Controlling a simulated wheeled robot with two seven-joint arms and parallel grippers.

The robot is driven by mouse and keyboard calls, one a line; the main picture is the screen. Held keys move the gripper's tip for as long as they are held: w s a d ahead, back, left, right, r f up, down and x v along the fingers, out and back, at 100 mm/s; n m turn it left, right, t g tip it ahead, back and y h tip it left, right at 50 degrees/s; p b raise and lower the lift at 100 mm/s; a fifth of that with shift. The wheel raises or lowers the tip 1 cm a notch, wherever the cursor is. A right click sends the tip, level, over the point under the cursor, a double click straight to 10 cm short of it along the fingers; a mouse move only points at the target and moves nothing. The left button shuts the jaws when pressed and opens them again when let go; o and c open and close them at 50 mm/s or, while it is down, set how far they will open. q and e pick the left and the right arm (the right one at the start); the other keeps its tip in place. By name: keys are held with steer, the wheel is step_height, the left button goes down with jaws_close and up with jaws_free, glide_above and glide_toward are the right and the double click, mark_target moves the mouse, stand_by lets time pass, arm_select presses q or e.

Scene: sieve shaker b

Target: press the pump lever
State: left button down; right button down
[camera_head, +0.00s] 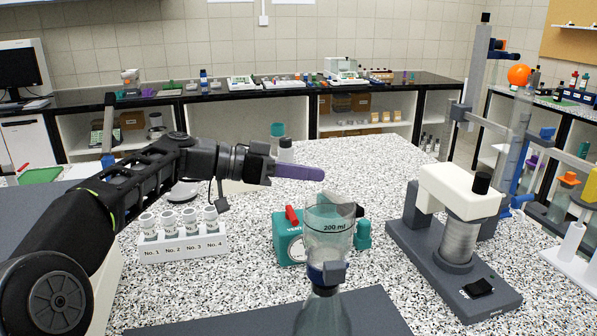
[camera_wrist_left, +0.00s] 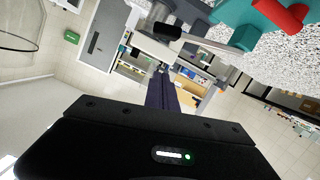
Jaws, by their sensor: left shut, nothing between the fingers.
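The pump is a teal box (camera_head: 288,240) on the speckled bench, partly hidden by a clear funnel in front of it. Its red lever (camera_head: 292,215) sticks up at a tilt from the top left. My left gripper (camera_head: 318,173) has purple fingers, shut and empty. In the head view it appears above the pump, pointing right and apart from the lever. In the left wrist view the shut fingers (camera_wrist_left: 161,82) show in the middle. The teal pump (camera_wrist_left: 240,15) and red lever (camera_wrist_left: 280,17) are at the top right, clear of the fingers. My right gripper is not in view.
A clear funnel (camera_head: 328,226) marked 200 ml stands on a flask (camera_head: 322,315) in front of the pump. A white rack (camera_head: 183,245) of numbered cups is on the left. A grey and white device (camera_head: 459,195) stands on the right. Bench behind the pump is mostly clear.

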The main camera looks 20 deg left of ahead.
arm_select(q)
steer(key=d+f, duration=0.1)
steer(key=d, duration=0.1)
steer(key=w+d+f, duration=0.1)
steer(key=d+f, duration=0.1)
steer(key=w+d+f+p, duration=0.1)
steer(key=f, duration=0.1)
steer(key=shift+w+d+f, duration=0.1)
steer(key=shift+d+f, duration=0.1)
steer(key=shift+d, duration=0.2)
step_height(320, 180, down, 6)
steer(key=s+m+t+y+b, duration=0.1)
steer(key=m+b, duration=0.2)
steer(key=b, duration=1.4)
steer(key=shift+s+d+m, duration=0.15)
steer(key=shift+d+m, duration=0.15)
steer(key=shift+d, duration=0.1)
